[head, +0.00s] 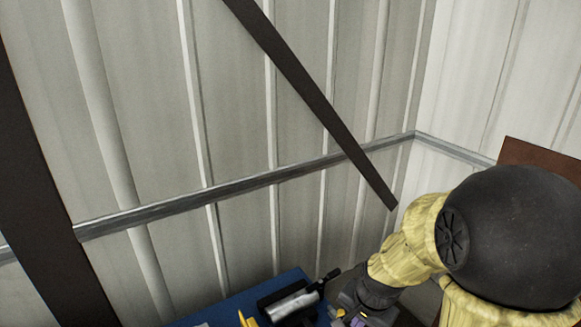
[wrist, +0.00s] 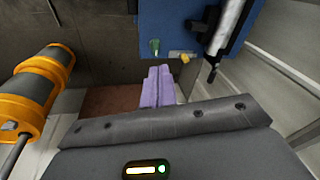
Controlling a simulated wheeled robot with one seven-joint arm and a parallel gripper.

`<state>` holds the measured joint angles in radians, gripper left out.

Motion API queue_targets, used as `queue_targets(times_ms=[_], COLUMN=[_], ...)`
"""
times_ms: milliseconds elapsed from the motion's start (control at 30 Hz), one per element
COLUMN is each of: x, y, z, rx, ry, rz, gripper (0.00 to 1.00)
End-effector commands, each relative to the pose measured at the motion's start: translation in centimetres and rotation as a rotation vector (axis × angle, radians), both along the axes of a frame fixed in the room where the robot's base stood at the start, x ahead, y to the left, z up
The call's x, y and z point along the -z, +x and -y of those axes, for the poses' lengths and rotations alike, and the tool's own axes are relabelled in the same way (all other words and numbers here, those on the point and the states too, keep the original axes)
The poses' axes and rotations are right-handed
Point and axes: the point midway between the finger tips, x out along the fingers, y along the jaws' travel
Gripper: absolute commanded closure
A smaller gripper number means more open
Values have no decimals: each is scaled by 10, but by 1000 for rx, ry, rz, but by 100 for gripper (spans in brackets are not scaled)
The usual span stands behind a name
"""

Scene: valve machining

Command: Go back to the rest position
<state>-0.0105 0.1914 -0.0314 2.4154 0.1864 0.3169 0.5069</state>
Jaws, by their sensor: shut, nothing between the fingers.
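My gripper (wrist: 159,72) shows in the wrist view with its two purple fingers pressed together and nothing between them. In the head view only a little purple of my gripper (head: 357,322) shows at the bottom edge, below my yellow and black arm. The fingers point toward a blue surface (wrist: 188,18), and I cannot tell how far apart they are from it. The same blue surface (head: 220,312) shows at the bottom of the head view.
A silver and black cylindrical tool (head: 293,302) lies at the blue surface, with a yellow item (head: 243,319) beside it. In the wrist view, an orange and black cylinder (wrist: 36,90) is at left; small green (wrist: 154,46) and yellow (wrist: 185,58) pieces are ahead. A corrugated wall (head: 235,110) stands behind.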

Motion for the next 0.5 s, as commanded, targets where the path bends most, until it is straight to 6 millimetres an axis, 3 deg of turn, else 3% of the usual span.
queue_targets(times_ms=[233, 333, 500], x=[-21, -23, -23], y=[-49, -58, -61], z=[3, 4, 5], rx=[-536, -645, -680], ry=[-161, -195, -205], rz=[25, 25, 23], gripper=[100, 100, 100])
